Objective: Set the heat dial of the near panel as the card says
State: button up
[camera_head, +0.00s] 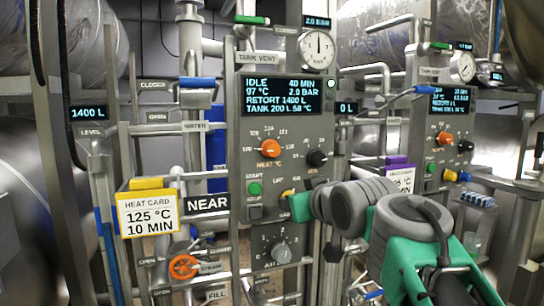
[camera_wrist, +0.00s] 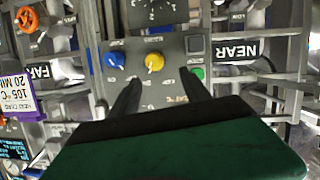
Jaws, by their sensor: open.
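The near panel (camera_head: 243,106) carries the heat dial (camera_head: 270,148), an orange knob marked HEAT °C, above a green start button. Its pointer setting is too small to read. The heat card (camera_head: 148,213) hangs at the left and reads 125 °C, 10 MIN. The display (camera_head: 280,95) reads IDLE, 40 MIN, 97 °C, 2.0 BAR. My gripper (camera_wrist: 161,90) is open and empty, its fingers pointing at the panel's lower part around the yellow knob (camera_wrist: 154,61), apparently without gripping it. The heat dial does not show in the wrist view.
A black knob (camera_head: 317,158) sits right of the heat dial. A blue knob (camera_wrist: 116,59) and green button (camera_wrist: 197,72) flank the yellow knob. The far panel (camera_head: 452,130) stands at the right.

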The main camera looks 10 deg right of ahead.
aim_at(274, 151)
jog(key=a+r+n+t+y, duration=0.2)
jog(key=a+r+t, duration=0.1)
jog(key=r, duration=0.6)
jog(key=shift+n, duration=0.3)
jog(key=p+x, duration=0.1)
jog(key=x, duration=0.4)
jog(key=p+x, duration=0.1)
jog(key=x, duration=0.1)
jog(key=shift+w+r+p, duration=0.25)
jog(key=shift+w+p, duration=0.1)
jog(key=shift+w, duration=0.05)
jog(key=shift+c, duration=0.2)
grip_shut()
